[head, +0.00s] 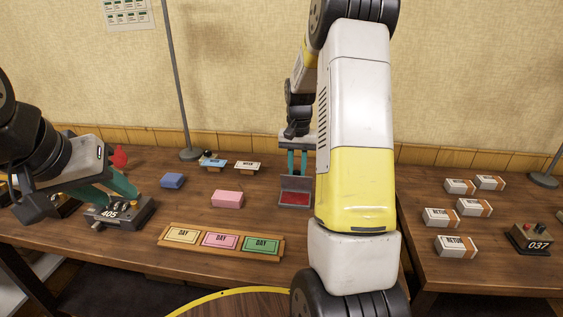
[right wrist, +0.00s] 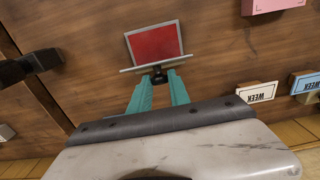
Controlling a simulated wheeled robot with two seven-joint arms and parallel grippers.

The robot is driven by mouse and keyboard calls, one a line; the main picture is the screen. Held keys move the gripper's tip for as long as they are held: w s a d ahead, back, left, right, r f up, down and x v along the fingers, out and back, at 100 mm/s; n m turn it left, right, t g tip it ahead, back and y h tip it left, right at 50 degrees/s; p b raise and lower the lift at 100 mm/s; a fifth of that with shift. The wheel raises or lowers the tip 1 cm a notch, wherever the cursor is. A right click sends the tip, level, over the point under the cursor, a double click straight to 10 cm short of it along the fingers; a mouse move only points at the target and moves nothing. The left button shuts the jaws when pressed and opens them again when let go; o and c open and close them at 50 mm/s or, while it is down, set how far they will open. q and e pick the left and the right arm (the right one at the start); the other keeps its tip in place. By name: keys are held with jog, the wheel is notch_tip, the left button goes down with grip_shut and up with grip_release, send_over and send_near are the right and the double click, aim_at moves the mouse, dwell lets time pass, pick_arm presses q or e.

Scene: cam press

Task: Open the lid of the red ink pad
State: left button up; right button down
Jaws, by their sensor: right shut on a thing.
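The red ink pad (head: 294,198) lies on the wooden table with its lid (head: 297,183) raised and standing roughly upright at the back edge. In the right wrist view the red pad (right wrist: 157,42) is fully uncovered, and the lid (right wrist: 135,70) shows nearly edge-on. My right gripper (head: 297,173) is behind the lid; in the right wrist view its teal fingertips (right wrist: 159,78) are shut on a small dark tab at the lid's edge. My left gripper (head: 132,192) hangs above the 405 stamp (head: 120,213) at the left; its finger gap is not clear.
A wooden tray (head: 163,238) of DAY cards is in front. WEEK cards (head: 248,165) lie behind. My right arm covers the table right of the pad.

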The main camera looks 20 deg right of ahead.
jog(key=shift+w, duration=0.15)
jog(key=g, duration=0.1)
jog(key=w+g+y, duration=0.1)
jog(key=w+d+g, duration=0.1)
jog(key=shift+f, duration=0.25)
jog(key=shift+w+d+f+g+y, duration=0.35)
jog(key=shift+w+g+y, duration=0.25)
jog(key=shift+g, duration=0.35)
jog(key=shift+w+d+f+g+y, duration=0.25)
jog(key=shift+w+g+y, duration=0.3)
jog(key=shift+g, duration=0.4)
jog(key=shift+s, duration=0.1)
jog(key=c, duration=1.2)
grip_release()
jog(key=shift+f, duration=0.1)
jog(key=shift+c, duration=0.2)
